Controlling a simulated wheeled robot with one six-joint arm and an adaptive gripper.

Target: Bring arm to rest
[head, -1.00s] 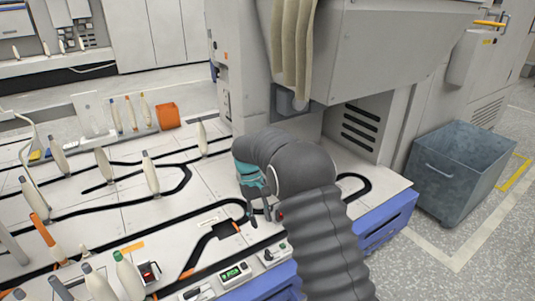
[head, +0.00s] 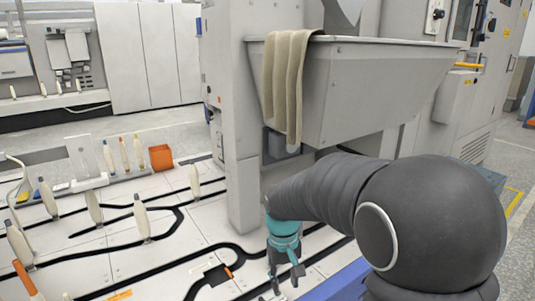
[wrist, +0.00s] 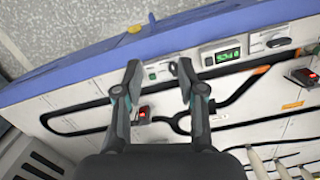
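My gripper (head: 287,277) hangs at the end of my dark sleeved arm, low over the white table with black tracks (head: 205,228). In the wrist view its two fingers (wrist: 160,78) are spread well apart, with nothing between them. Beyond the fingers lie the table surface, a small red-lit device (wrist: 143,114) and the table's blue edge (wrist: 80,68). My arm covers much of the right side of the head view.
Several upright bobbins, one of them here (head: 141,217), stand on the left of the table. A grey hopper with a beige cloth (head: 283,85) over its rim stands behind my arm. An orange box (head: 161,157) is at the back. A grey bin (head: 490,177) is mostly hidden at right.

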